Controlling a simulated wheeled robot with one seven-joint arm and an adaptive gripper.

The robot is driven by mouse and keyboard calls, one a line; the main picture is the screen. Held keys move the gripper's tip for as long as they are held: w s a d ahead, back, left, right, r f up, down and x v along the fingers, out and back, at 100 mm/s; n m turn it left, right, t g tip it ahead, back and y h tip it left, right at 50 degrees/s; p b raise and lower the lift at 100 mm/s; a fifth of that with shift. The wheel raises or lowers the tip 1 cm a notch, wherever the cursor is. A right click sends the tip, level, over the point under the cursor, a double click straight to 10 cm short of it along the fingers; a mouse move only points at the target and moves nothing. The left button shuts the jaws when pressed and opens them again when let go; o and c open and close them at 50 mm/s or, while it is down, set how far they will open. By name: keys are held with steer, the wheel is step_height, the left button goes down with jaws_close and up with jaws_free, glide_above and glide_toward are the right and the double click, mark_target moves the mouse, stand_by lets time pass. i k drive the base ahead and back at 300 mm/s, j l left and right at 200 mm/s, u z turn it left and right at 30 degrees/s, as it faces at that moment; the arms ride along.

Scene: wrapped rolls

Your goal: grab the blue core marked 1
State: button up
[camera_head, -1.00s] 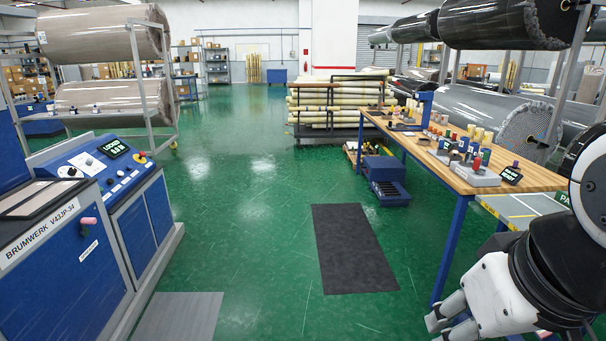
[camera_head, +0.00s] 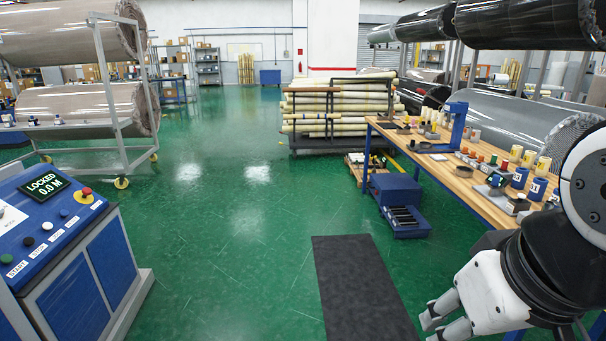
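Two blue cores with pale labels stand upright on the right part of the wooden workbench (camera_head: 462,186). One blue core (camera_head: 519,179) is on the left and the other blue core (camera_head: 537,189) is just right of it. Their label marks are too small to read for certain, so I cannot tell which is marked 1. My gripper (camera_head: 436,326) is at the lower right, in front of and below the bench top. Its fingers are apart with nothing between them, and it is well away from the cores.
A blue step box (camera_head: 395,191) is on the floor left of the bench. A dark mat (camera_head: 362,285) lies ahead. A control console (camera_head: 60,235) stands left; green floor between is clear.

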mark_target(539, 187)
steer(key=i+j+z, duration=0.15)
steer(key=i+z, duration=0.25)
steer(key=i, duration=0.2)
steer(key=i+j+z, duration=0.4)
steer(key=i, duration=0.15)
steer(key=i+j+z, duration=0.4)
steer(key=i, duration=0.15)
steer(key=i+j+z, duration=0.5)
steer(key=j, duration=0.15)
steer(key=i+j+z, duration=0.1)
steer(key=j+z, duration=0.2)
steer(key=i+j+z, duration=0.25)
steer(key=j, duration=0.2)
steer(key=j+z, duration=0.25)
steer(key=j, duration=0.15)
